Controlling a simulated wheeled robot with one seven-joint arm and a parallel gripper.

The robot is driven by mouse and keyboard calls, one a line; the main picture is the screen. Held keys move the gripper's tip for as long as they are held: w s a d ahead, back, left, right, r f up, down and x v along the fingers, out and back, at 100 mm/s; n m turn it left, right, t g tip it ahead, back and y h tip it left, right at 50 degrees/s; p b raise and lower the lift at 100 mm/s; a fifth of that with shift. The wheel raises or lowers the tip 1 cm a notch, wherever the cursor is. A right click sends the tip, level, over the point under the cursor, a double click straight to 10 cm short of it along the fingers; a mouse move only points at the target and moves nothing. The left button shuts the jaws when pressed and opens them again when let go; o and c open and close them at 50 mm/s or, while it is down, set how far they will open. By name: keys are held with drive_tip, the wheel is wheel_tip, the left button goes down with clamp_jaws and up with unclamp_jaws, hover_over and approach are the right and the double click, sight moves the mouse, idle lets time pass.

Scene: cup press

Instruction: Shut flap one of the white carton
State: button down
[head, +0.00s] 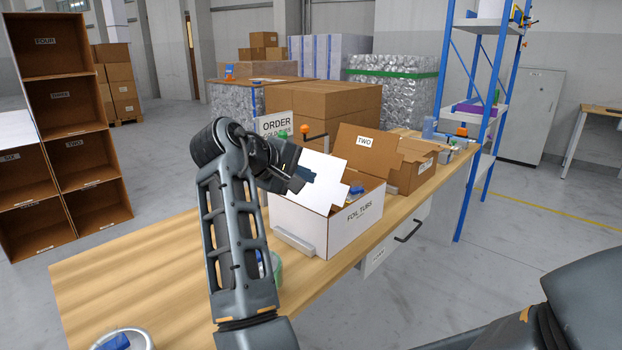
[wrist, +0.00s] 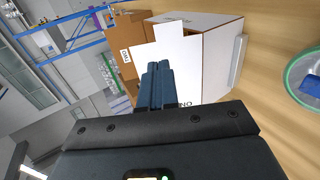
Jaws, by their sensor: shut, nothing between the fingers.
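The white carton (head: 350,222), lettered FOIL TUBS, stands on the wooden table with its top partly open. A white flap (head: 322,185) slopes up from its left side; in the wrist view this flap (wrist: 178,55) lies just beyond my fingers, with a partly hidden label that seems to read ONE. A brown flap marked TWO (head: 368,152) stands raised at the back, also seen in the wrist view (wrist: 126,62). My gripper (head: 304,175) is shut and empty, its fingertips in front of the white flap. I cannot tell whether they touch it.
A grey block (head: 294,243) sits against the carton's left base. A brown open carton (head: 412,172) stands behind. An order sign (head: 274,124) is at the back. A green-rimmed round tub (wrist: 303,78) is nearby.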

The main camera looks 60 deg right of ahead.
sight(341, 187)
drive_tip(key=p+x, duration=0.1)
drive_tip(key=x, duration=1.1)
drive_tip(key=shift+d+f, duration=0.15)
drive_tip(key=shift+w+d+p, duration=0.1)
drive_tip(key=shift+d+p, duration=0.05)
drive_tip(key=shift+p, duration=0.15)
